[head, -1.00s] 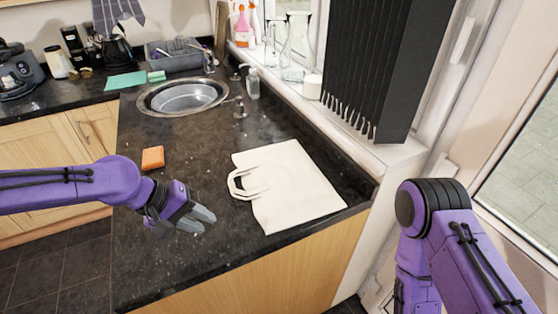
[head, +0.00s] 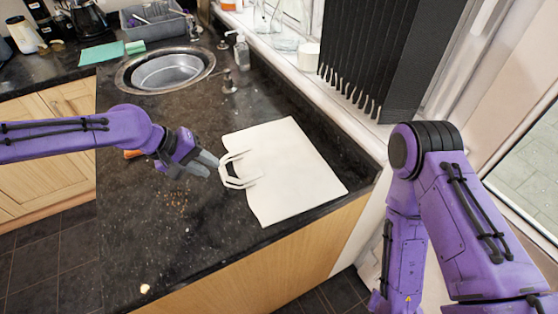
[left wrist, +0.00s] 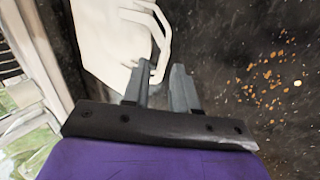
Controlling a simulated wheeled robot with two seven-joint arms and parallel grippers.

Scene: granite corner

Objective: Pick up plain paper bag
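The plain paper bag (head: 292,172) is off-white and lies flat on the dark granite worktop, its two loop handles pointing left. In the left wrist view the bag (left wrist: 108,40) fills the upper left, with its handle loops near the fingertips. My left gripper (head: 212,164) is just left of the handles in the head view. In the left wrist view its fingers (left wrist: 162,72) are apart with nothing clearly held between them; one tip overlaps the handle edge, and I cannot tell if it touches. My right arm shows at the right, but its gripper is out of view.
An orange sponge (head: 132,154) is partly hidden behind my left arm. Crumbs (head: 174,198) lie on the worktop in front of my left gripper. A round sink (head: 165,72) and soap bottle (head: 242,52) are further back. A dark blind (head: 378,60) stands by the window.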

